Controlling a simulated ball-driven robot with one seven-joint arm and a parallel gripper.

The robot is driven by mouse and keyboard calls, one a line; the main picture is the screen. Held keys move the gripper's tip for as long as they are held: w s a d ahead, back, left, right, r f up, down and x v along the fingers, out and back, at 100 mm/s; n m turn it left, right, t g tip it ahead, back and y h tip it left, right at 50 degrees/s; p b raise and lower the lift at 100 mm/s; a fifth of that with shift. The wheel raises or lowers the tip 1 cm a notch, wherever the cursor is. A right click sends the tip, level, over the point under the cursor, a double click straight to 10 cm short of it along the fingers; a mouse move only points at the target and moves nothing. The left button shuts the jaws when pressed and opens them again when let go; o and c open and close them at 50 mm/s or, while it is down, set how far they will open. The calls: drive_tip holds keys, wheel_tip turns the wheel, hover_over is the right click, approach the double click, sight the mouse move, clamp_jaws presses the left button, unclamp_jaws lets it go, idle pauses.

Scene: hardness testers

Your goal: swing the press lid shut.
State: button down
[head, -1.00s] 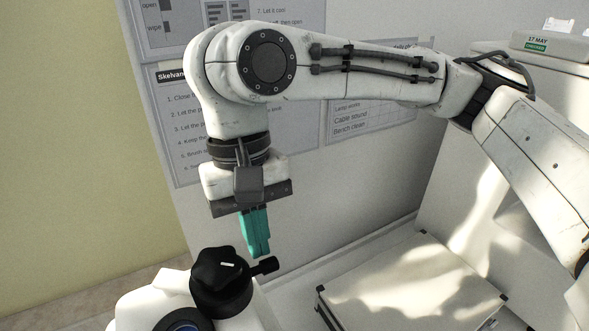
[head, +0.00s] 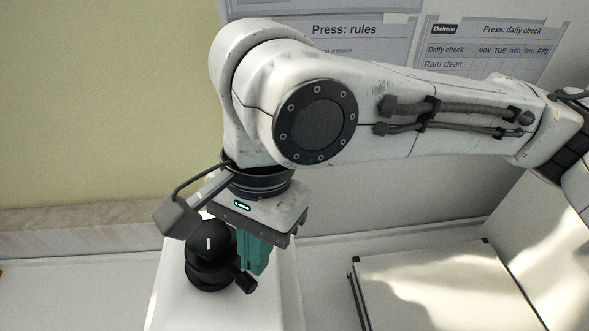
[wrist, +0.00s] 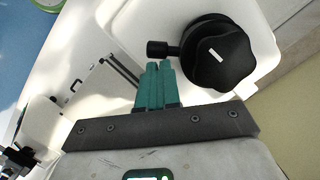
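A white press part (head: 270,310), which I take for the lid, carries a black lobed knob (head: 208,262) with a short black side peg (head: 245,283). In the wrist view the knob (wrist: 216,54) and peg (wrist: 158,48) lie just beyond my fingertips. My gripper (head: 257,270) points down beside the knob, its teal fingers together with nothing visible between them. The fingertips (wrist: 160,66) are close to the peg; whether they touch it I cannot tell. The lid's hinge and how far it stands open are not clear.
A white flat-topped box (head: 430,285) with dark edges stands on the bench to the right. Wall notices (head: 340,45) hang behind my arm. Pale bench shows free to the left of the press (head: 70,270).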

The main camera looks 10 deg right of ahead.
drive_tip(key=shift+s+a+f, duration=0.15)
drive_tip(key=shift+s+a, duration=0.25)
drive_tip(key=shift+a, duration=0.3)
drive_tip(key=shift+s, duration=0.1)
